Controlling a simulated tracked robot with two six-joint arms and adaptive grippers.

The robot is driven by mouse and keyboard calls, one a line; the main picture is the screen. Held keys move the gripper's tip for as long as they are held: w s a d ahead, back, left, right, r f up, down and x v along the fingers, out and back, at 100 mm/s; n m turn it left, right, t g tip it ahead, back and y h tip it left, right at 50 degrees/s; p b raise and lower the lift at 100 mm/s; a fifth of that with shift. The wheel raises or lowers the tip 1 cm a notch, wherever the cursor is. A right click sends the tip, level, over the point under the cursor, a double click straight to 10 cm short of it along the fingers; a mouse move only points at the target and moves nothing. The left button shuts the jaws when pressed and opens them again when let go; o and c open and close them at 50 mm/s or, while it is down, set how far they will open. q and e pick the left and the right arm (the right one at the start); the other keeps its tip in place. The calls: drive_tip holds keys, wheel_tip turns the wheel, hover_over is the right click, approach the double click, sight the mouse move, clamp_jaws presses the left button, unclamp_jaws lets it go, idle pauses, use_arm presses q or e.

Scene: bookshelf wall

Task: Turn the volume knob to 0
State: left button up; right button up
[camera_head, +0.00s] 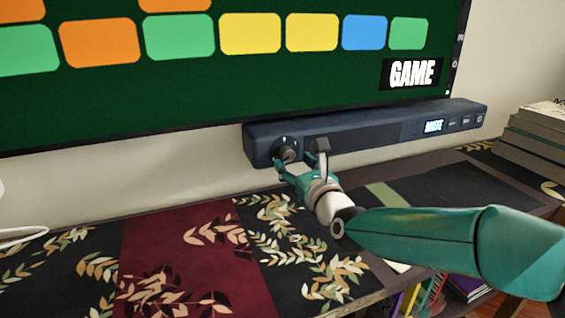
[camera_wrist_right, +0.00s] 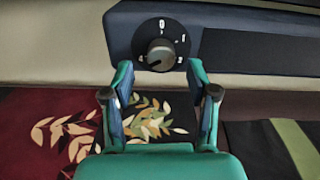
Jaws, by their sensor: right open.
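The volume knob (camera_head: 287,153) is a dark round knob on a black dial at the left end of a dark blue soundbar (camera_head: 370,131). In the right wrist view the knob (camera_wrist_right: 161,56) sits near the top centre, with a white 0 mark above it. A pale mark shows on the knob's lower left; its exact pointing is hard to tell. My right gripper (camera_head: 295,165) is open just in front of the knob. In the right wrist view its fingertips (camera_wrist_right: 160,70) are on either side below the knob, with nothing between them. My left gripper is not in view.
A large screen (camera_head: 200,90) with coloured tiles stands behind and above the soundbar. A small lit display (camera_head: 434,126) and buttons are at the soundbar's right end. Several stacked books (camera_head: 535,145) are at the right. The patterned shelf top (camera_head: 190,245) at the left is mostly clear.

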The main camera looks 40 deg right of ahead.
sight(287, 154)
drive_tip(key=shift+x, duration=1.35)
drive_tip(key=shift+c, duration=0.4)
